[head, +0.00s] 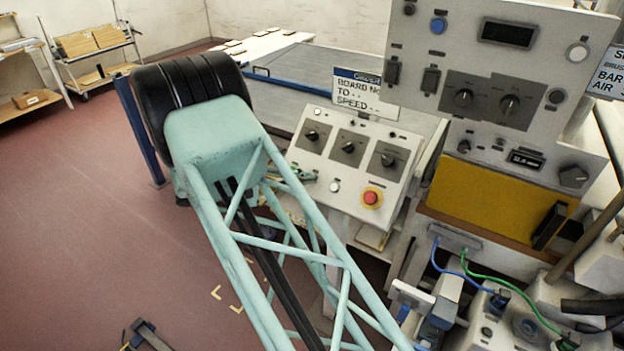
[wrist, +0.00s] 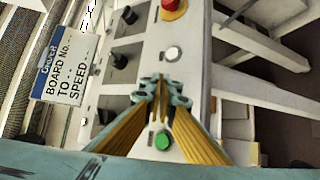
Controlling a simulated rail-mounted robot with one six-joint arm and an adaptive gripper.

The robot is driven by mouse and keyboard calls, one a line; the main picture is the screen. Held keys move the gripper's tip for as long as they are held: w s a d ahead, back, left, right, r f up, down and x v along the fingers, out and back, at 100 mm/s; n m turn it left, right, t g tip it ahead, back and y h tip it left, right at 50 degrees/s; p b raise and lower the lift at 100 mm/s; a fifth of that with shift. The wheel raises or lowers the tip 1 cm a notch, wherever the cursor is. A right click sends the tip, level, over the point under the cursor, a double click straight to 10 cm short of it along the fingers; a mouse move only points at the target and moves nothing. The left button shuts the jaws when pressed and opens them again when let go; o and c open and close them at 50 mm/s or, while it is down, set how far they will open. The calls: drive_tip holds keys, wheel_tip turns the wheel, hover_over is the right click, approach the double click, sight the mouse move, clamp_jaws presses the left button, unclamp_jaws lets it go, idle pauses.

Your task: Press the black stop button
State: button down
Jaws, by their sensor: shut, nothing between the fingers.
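The sloped control panel (head: 398,140) carries three black rotary knobs, a white button (head: 335,186) and a red mushroom button (head: 371,197) on a yellow base. My gripper (head: 303,175) is at the panel's lower left, partly hidden by my arm. In the wrist view my gripper (wrist: 162,90) is shut and empty over the panel face. A green button (wrist: 162,140) shows between its yellow fingers, and the white button (wrist: 174,53) lies beyond the tips. I cannot make out a separate black stop button; contact with the panel is unclear.
An upright cabinet (head: 420,45) with knobs and a display stands behind right. A speed sign (head: 362,92) stands behind the panel. A conveyor (head: 330,70) runs behind. Blue and green cables (head: 500,283) lie at lower right. The red floor at left is mostly clear.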

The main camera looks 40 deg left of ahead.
drive_tip(key=shift+s+r, duration=0.1)
idle(0.4)
drive_tip(key=shift+s+d+r, duration=0.1)
drive_tip(key=shift+s+r, duration=1.6)
drive_tip(key=shift+s, duration=0.05)
